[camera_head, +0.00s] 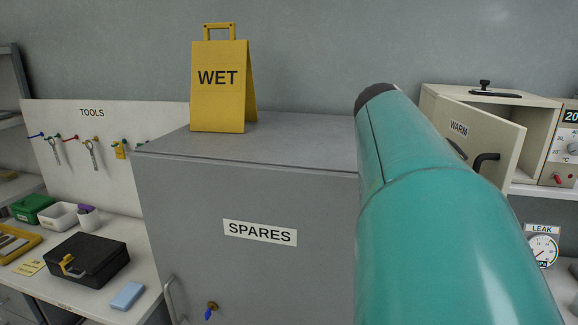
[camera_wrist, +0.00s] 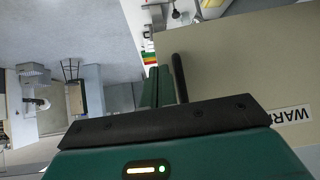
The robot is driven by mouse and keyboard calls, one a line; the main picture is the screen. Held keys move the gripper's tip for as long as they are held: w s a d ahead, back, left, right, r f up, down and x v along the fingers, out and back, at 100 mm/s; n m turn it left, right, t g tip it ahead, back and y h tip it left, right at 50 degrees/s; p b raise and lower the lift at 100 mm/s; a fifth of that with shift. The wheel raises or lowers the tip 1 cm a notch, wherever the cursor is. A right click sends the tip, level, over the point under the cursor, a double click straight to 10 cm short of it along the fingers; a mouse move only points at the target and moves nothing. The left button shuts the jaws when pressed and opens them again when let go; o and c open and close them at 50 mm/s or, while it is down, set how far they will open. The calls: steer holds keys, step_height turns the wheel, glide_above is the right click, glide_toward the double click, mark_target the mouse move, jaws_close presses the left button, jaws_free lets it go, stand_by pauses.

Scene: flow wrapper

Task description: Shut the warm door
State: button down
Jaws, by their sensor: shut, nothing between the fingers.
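The warm door (camera_head: 490,136) is a cream panel labelled WARM on the cream cabinet (camera_head: 432,100) at the right of the head view. It stands open, swung outward, and part of the inside shows to its right. A black curved handle (camera_head: 487,160) is on its face. In the wrist view the door (camera_wrist: 240,65) fills the right side, its label upside down. My gripper (camera_wrist: 158,70) is shut and empty, alongside the door face, with a black bar, seemingly the handle (camera_wrist: 180,78), close to its right. I cannot tell whether they touch. My arm hides part of the cabinet.
A grey SPARES cabinet (camera_head: 250,205) stands in the middle, with a yellow WET sign (camera_head: 217,88) on top. A black latched box (camera_head: 88,258) is on the bench at left. A LEAK gauge (camera_head: 543,250) and a control panel (camera_head: 566,150) are at right.

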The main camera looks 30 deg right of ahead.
steer(key=shift+s+d, duration=0.4)
steer(key=shift+d, duration=0.25)
steer(key=shift+s+d, duration=0.4)
steer(key=shift+d, duration=0.2)
steer(key=shift+s+d, duration=0.15)
